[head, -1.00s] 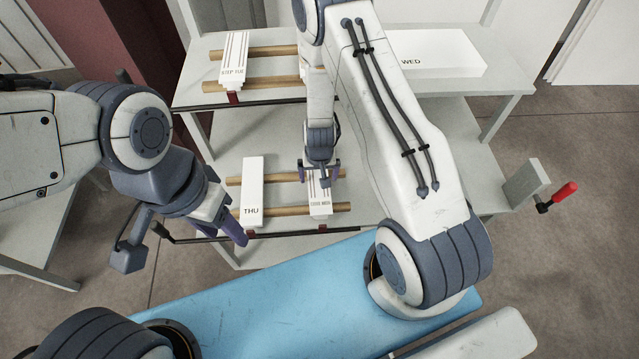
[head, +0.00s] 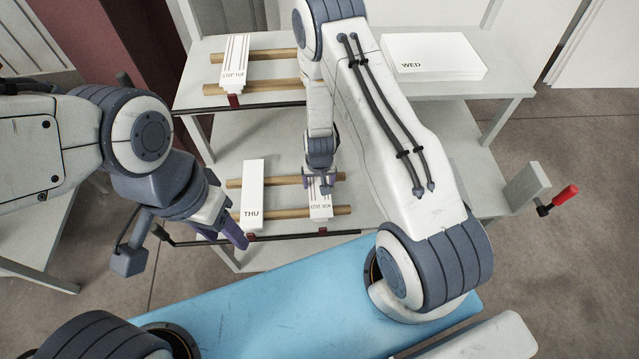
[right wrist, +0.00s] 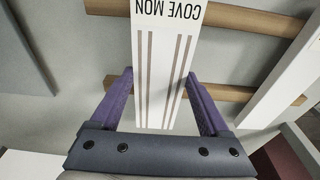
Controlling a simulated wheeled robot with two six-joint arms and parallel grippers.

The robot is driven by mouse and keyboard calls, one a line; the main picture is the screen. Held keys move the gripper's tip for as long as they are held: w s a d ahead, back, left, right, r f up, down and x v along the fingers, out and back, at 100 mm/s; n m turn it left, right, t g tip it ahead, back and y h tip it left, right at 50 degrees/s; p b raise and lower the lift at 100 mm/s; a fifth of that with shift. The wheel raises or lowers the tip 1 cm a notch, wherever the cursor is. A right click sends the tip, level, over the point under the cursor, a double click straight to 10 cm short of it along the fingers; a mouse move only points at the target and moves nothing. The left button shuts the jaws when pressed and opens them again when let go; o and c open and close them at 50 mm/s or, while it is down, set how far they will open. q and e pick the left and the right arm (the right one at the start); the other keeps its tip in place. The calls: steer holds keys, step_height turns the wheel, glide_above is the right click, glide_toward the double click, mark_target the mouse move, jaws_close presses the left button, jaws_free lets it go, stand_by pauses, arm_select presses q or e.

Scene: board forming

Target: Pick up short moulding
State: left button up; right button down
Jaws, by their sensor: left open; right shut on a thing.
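The short white moulding (head: 320,208), marked COVE MON with dark grooves along it, lies across two wooden rails on the lower shelf. It also fills the middle of the right wrist view (right wrist: 166,50). My right gripper (head: 322,183) is over its far part, with one purple finger on each side, shut on it. The moulding still appears to lie at the rails. Its far end is partly hidden by the gripper in the head view. My left gripper (head: 228,230) is open and empty, at the shelf's front left, near the THU board (head: 253,188).
The wooden rails (head: 285,211) also carry the THU board, left of the moulding. A grooved STEP TUE moulding (head: 235,62) lies on upper rails. A white WED block (head: 440,57) stands at the upper right. A red-handled clamp (head: 563,195) is at the right edge.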

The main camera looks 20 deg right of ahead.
mark_target(318, 182)
steer(key=shift+r, duration=0.45)
step_height(318, 182, up, 3)
steer(key=shift+w+f+p, duration=0.1)
steer(key=shift+f+p, duration=0.1)
steer(key=shift+p, duration=0.15)
steer(key=s, duration=0.1)
steer(key=s+r+b, duration=0.1)
steer(key=s+b, duration=0.1)
steer(key=shift+a+r, duration=0.35)
steer(key=s+a+r+p, duration=0.2)
steer(key=s+r+p, duration=0.1)
steer(key=s+r, duration=0.3)
steer(key=shift+s+a, duration=0.25)
steer(key=shift+s, duration=0.95)
steer(key=shift+f, duration=0.1)
